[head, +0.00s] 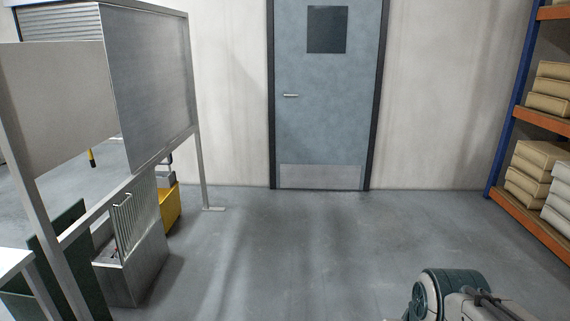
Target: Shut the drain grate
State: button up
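The drain grate (136,220) looks like a slatted metal panel in the lower left. It stands raised, close to upright, over a grey metal basin (136,280). A small handle shows near its top edge. The inside of the basin is mostly hidden, with something small and dark at its left. My gripper is not in view; only teal and grey parts of my arm show at the bottom right, well apart from the grate.
A metal-framed partition (150,85) stands above and behind the basin, with a post and foot to its right. A yellow bucket (171,208) sits behind. A grey door (328,110) is shut ahead. Shelves with boxes (540,160) stand right. The middle floor is clear.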

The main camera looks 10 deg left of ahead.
aim_at(142, 208)
jog(key=i, duration=0.85)
jog(key=u, duration=1.55)
jog(key=i, duration=2.9)
jog(key=z, duration=0.15)
